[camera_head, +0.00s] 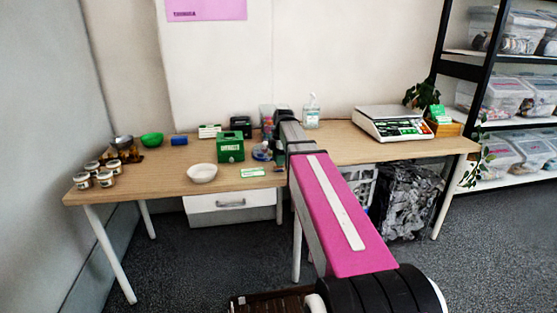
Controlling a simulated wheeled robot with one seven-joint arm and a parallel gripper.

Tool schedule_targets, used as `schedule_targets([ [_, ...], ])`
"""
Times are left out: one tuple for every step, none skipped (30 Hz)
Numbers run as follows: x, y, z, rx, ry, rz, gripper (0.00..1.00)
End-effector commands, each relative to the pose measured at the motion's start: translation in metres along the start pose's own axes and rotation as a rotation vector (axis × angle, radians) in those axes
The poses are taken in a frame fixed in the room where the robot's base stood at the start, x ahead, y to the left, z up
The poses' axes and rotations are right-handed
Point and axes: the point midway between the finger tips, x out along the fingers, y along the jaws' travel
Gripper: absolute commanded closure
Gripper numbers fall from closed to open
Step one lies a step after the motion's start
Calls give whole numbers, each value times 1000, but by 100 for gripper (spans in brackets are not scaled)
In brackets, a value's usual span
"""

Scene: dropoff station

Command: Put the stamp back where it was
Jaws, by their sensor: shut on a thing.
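My arm reaches from the lower right up over the middle of the wooden table (130,190). My gripper (283,114) is at its far end, above the back half of the table. My own arm mostly covers the fingers. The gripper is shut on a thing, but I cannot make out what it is. No stamp stands out clearly on the table. A green box with a white label (230,149) stands left of my arm. A small dark object (279,169) lies at the arm's left edge, too small to identify.
A blue-and-white round item (262,151) is close to my arm. A bottle (312,111) and scale (392,122) stand at right.

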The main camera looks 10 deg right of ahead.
Motion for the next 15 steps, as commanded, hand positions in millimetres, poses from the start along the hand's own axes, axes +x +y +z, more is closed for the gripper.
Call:
schedule_targets([
  [0, 0, 0, 0, 0, 0, 89],
  [0, 0, 0, 0, 0, 0, 89],
  [0, 0, 0, 0, 0, 0, 89],
  [0, 0, 0, 0, 0, 0, 89],
  [0, 0, 0, 0, 0, 0, 89],
  [1, 0, 0, 0, 0, -1, 89],
  [2, 0, 0, 0, 0, -1, 89],
  [3, 0, 0, 0, 0, -1, 89],
  [2, 0, 0, 0, 0, -1, 60],
  [2, 0, 0, 0, 0, -1, 51],
  [2, 0, 0, 0, 0, -1, 48],
  [2, 0, 0, 0, 0, -1, 48],
  [2, 0, 0, 0, 0, -1, 48],
  [2, 0, 0, 0, 0, -1, 48],
  [2, 0, 0, 0, 0, -1, 48],
])
